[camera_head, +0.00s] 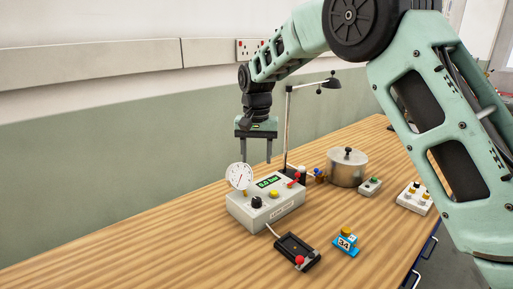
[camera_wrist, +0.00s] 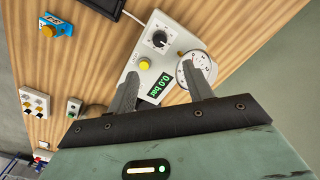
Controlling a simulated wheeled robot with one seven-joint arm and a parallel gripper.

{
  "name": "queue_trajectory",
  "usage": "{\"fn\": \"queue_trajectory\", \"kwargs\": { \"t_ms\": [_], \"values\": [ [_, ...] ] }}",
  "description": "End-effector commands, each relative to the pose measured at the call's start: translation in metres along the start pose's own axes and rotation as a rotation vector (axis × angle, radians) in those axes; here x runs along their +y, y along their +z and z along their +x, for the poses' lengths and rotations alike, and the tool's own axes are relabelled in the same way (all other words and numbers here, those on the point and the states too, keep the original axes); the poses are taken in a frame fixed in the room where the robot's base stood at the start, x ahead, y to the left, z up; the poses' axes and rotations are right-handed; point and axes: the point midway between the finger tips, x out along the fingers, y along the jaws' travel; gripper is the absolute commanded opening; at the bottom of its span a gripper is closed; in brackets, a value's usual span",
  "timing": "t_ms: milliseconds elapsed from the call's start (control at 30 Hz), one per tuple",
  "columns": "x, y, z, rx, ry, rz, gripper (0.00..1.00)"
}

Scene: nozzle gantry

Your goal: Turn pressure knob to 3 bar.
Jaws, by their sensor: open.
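The pale control box (camera_head: 265,213) stands on the wooden table, with a black pressure knob (camera_head: 256,202) at its front left. In the wrist view the knob (camera_wrist: 160,39) has a light pointer mark and a printed scale around it. The green display (camera_wrist: 158,88) reads 0.0 bar. A round white gauge (camera_head: 239,175) rises at the box's left rear; its dial (camera_wrist: 196,70) is partly covered by a finger in the wrist view. My gripper (camera_head: 257,161) is open and empty, pointing down above the back of the box, apart from the knob.
A yellow button (camera_wrist: 145,64) and a red lever (camera_head: 293,182) are also on the box. A lamp post (camera_head: 288,125) stands close behind it. The table's left front is clear.

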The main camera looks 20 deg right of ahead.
Motion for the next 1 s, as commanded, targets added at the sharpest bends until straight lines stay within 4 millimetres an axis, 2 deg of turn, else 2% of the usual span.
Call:
{"fn": "queue_trajectory", "kwargs": {
  "t_ms": [100, 233, 767, 867, 967, 1000],
  "values": [
    [0.000, -0.001, -0.017, 0.001, -0.001, 0.000, 0.51],
    [0.000, 0.000, -0.027, 0.000, 0.000, 0.001, 0.51],
    [0.000, 0.000, -0.030, -0.001, 0.000, 0.000, 0.51],
    [-0.004, 0.017, -0.031, -0.011, -0.014, -0.041, 0.51],
    [-0.011, 0.056, -0.032, -0.027, -0.044, -0.135, 0.51],
    [-0.013, 0.078, -0.033, -0.034, -0.058, -0.189, 0.51]
  ]
}}
